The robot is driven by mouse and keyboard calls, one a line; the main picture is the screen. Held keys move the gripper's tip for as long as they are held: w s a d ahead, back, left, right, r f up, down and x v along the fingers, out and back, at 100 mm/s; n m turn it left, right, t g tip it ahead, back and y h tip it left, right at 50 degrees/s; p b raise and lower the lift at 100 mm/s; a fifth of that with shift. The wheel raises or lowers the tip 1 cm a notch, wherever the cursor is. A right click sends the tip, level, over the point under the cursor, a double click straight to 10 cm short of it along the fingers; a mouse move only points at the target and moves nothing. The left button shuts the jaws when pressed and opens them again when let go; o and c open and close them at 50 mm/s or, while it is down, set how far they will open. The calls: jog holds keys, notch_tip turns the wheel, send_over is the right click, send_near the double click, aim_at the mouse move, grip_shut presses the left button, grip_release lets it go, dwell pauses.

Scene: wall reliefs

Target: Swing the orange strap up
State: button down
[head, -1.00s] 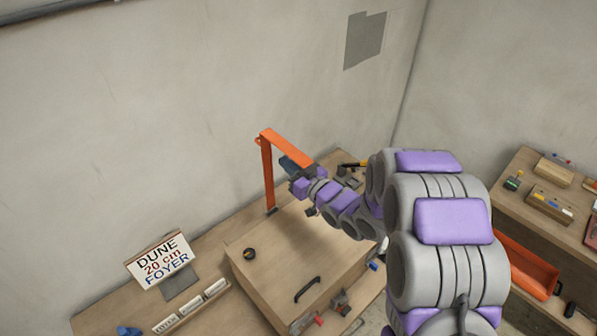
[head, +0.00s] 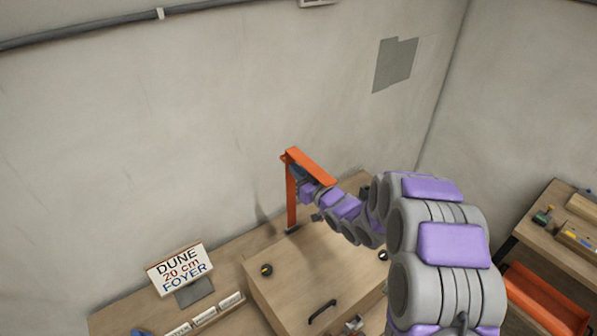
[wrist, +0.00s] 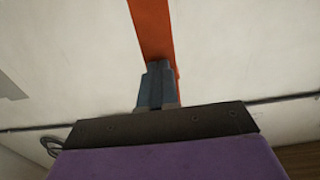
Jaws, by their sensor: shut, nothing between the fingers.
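The orange strap (head: 312,167) shows in the head view as a bar running from the top of an orange upright post (head: 291,200) toward the lower right. My gripper (head: 296,173) is at the strap's underside, near the post, with its tips partly hidden by the strap and my arm. In the wrist view the strap (wrist: 152,28) runs up and away from my gripper (wrist: 155,68). The fingers are together with nothing between them and overlap the strap's near part. I cannot tell whether they touch it.
A sign (head: 180,270) stands at the left on a bench. A side table (head: 565,240) and an orange tray (head: 540,300) are at the right.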

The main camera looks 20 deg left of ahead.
jog(key=w+a+g+h+p, duration=0.1)
jog(key=w+a+h+p, duration=0.1)
jog(key=w+a+p, duration=0.4)
jog(key=shift+w+a+f+g, duration=0.4)
jog(key=shift+a, duration=0.85)
